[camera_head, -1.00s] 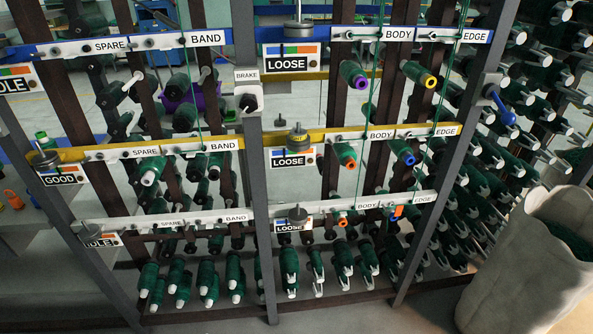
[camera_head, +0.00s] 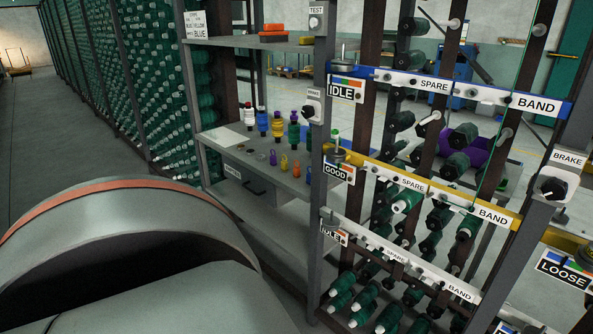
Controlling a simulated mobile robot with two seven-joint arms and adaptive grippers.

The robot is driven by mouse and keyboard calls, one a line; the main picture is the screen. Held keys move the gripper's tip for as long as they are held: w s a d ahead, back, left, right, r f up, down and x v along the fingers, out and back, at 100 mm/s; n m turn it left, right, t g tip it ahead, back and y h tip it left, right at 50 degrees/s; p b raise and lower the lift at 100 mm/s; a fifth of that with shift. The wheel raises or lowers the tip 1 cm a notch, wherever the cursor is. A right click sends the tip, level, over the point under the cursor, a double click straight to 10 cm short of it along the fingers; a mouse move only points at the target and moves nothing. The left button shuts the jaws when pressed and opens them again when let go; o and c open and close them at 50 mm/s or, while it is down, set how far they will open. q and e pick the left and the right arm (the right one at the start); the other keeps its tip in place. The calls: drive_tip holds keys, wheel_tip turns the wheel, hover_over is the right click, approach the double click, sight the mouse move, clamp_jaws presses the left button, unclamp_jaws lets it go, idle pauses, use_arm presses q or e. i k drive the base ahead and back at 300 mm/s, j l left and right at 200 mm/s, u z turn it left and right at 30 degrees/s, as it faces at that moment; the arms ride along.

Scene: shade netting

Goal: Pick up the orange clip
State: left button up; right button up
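A small orange clip (camera_head: 296,168) stands on the grey shelf (camera_head: 232,143) of the bench at the left end of the rack. A yellow clip (camera_head: 284,163) and a purple clip (camera_head: 273,158) stand just to its left. At this size their exact shapes are hard to make out. Neither of my grippers is in view, and nothing is seen touching the clip.
Several coloured spools (camera_head: 277,126) stand behind the clips. A rack post (camera_head: 318,170) rises close to their right. An upper shelf (camera_head: 262,42) with orange and yellow bins hangs above. A large grey rounded part of my own body covers the lower left. Open aisle floor (camera_head: 60,150) lies left.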

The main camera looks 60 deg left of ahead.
sight(296, 169)
drive_tip(key=u, duration=1.9)
